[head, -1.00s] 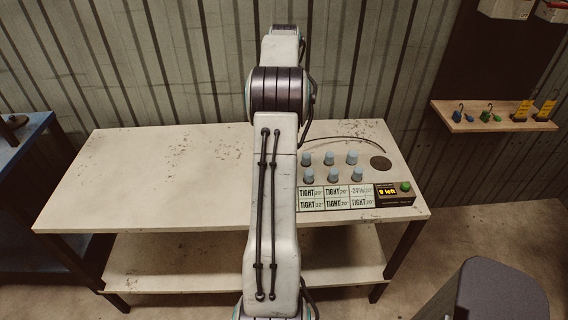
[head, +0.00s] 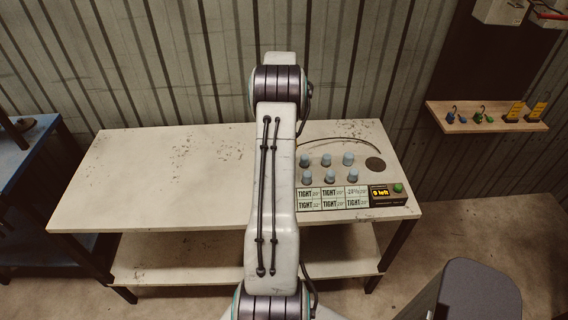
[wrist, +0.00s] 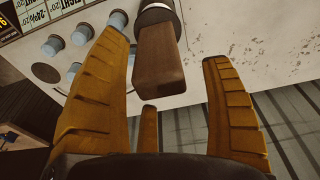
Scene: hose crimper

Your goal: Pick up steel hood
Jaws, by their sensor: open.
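In the wrist view a brown block-shaped handle (wrist: 159,60) with a dark collar and a pale metal part (wrist: 155,3) at the top edge shows between my fingers. It may be the steel hood, but most of it is out of frame. My gripper (wrist: 167,46) is open, with its ochre fingers on either side of the handle and gaps on both sides. In the head view my arm hides both the gripper and this thing.
The white worktable (head: 165,180) carries several pale blue caps (head: 327,160), a label panel (head: 333,198) and a dark round disc (head: 375,164) at right. Its left part is clear. A blue bench (head: 25,160) stands left, a wall shelf (head: 480,119) right, a grey box (head: 465,290) front right.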

